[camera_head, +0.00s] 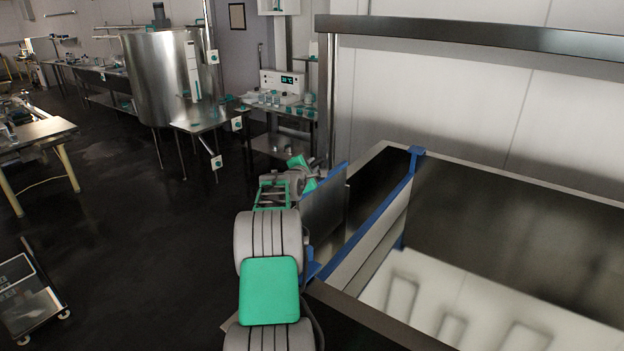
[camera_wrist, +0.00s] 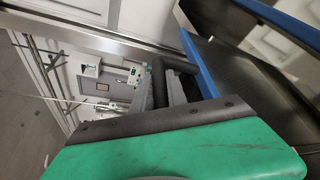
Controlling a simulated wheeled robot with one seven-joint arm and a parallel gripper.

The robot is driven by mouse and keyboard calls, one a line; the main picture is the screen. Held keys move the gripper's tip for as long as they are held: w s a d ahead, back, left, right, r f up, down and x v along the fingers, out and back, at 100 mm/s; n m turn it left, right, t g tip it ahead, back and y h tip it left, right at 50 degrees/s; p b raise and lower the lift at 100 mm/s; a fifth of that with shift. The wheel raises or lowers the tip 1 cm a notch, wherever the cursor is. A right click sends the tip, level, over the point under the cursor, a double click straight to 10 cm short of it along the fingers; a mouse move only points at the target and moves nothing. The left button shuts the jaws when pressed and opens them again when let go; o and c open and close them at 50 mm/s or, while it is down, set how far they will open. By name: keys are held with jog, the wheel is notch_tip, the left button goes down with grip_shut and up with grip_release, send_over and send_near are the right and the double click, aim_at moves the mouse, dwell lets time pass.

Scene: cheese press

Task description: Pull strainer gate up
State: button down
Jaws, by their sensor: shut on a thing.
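The strainer gate (camera_head: 323,212) is a grey plate with a blue edge, standing upright at the left end of the vat, beside the blue-edged frame (camera_head: 372,236). In the wrist view the gate (camera_wrist: 245,75) is a dark panel with a blue edge. My gripper (camera_head: 306,178) is at the gate's left side and is shut on it. The wrist view shows my gripper (camera_wrist: 172,85) close against the blue edge. The exact contact between the fingers and the gate is hidden in both views.
The steel vat (camera_head: 391,160) fills the right, with pale raised shapes on its floor. A steel rail (camera_head: 480,36) crosses the wall above it. A tall tank (camera_head: 158,75), benches and a cart (camera_head: 30,300) stand to the left. The dark floor between is clear.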

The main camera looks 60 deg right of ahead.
jog(key=shift+r, duration=0.45)
jog(key=c, duration=1.8)
grip_release()
jog(key=o, duration=0.5)
jog(key=shift+f, duration=0.25)
jog(key=b+v, duration=0.2)
jog(key=v, duration=0.5)
jog(key=shift+a+r, duration=0.15)
jog(key=shift+a, duration=0.25)
